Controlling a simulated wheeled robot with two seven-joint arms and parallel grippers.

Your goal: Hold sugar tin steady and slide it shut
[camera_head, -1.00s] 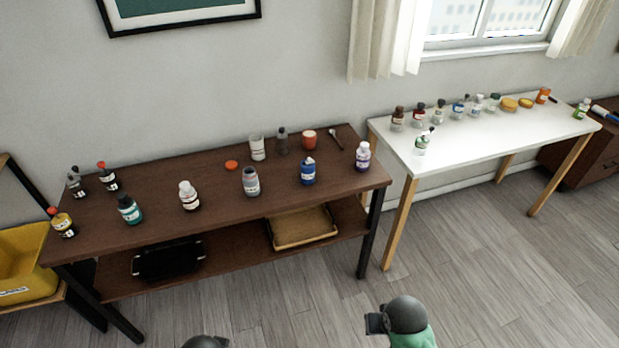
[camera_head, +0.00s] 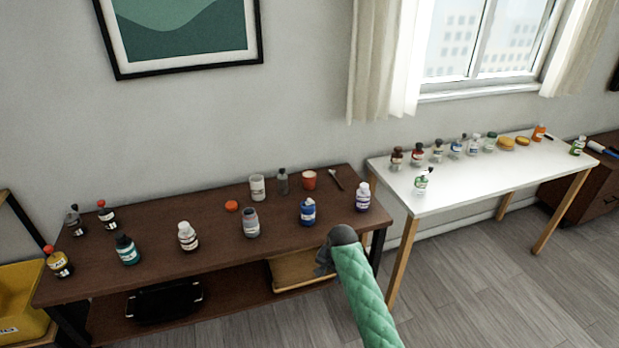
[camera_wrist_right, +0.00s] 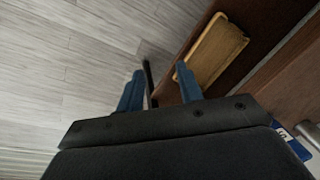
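I cannot make out a sugar tin in either view. My right gripper (camera_head: 326,262) is in front of the dark brown table's right front edge. The right wrist view shows its two blue fingers apart and nothing between them, so my right gripper (camera_wrist_right: 160,88) is open and empty. My left gripper is not in view.
The dark brown table (camera_head: 200,222) holds several bottles and jars, among them a blue bottle (camera_head: 308,212) and a red cup (camera_head: 309,180). A tan tray (camera_head: 300,272) lies on its lower shelf, also in the wrist view (camera_wrist_right: 215,50). A white table (camera_head: 470,185) stands right.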

